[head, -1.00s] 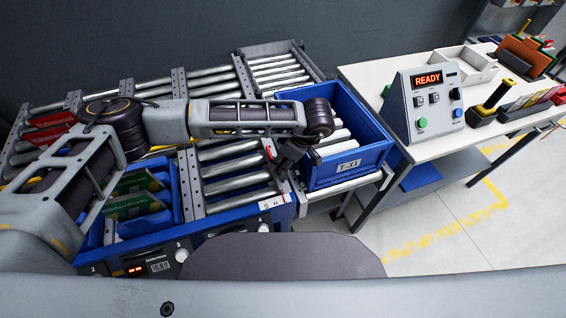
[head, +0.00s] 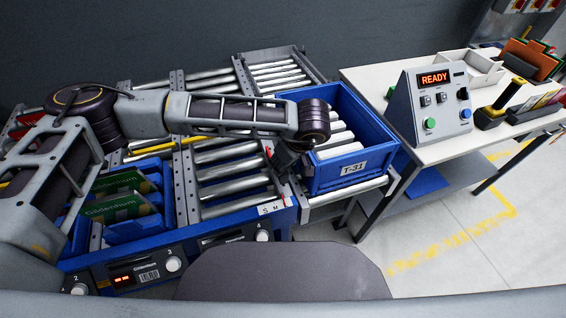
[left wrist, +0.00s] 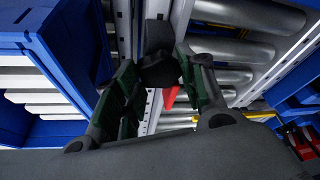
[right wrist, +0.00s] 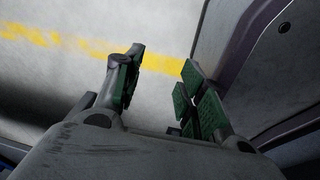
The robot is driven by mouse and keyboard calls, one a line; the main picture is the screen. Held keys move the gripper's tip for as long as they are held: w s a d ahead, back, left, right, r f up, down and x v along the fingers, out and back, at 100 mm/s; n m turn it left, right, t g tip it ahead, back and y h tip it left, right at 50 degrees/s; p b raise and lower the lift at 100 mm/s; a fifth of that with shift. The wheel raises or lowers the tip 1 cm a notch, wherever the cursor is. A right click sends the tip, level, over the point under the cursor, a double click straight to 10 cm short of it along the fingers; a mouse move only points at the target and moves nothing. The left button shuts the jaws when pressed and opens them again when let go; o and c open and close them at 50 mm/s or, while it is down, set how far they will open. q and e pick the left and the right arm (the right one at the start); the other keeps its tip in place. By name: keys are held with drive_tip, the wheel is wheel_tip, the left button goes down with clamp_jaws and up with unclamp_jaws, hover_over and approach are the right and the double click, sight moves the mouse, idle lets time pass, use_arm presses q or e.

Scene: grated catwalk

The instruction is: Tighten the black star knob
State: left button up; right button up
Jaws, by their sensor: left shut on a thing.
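The black star knob (left wrist: 160,68) shows in the left wrist view, between the finger pads of my left gripper (left wrist: 163,88), which is shut on it. A small red piece (left wrist: 171,97) shows just below the knob there. In the head view my left gripper (head: 282,160) points down at the conveyor's side rail beside the blue tote; the knob is hidden by the gripper there. My right gripper (right wrist: 158,82) shows only in the right wrist view, open and empty above the floor.
A blue tote (head: 355,170) marked T-31 stands close on the right of my left gripper. The roller conveyor (head: 230,170) lies left of it, with a blue bin of green cards (head: 120,195). A control box (head: 430,105) reading READY stands on the white table.

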use_arm(q)
drive_tip(key=o, duration=1)
drive_tip(key=shift+o, duration=0.2)
drive_tip(key=v, duration=1.2)
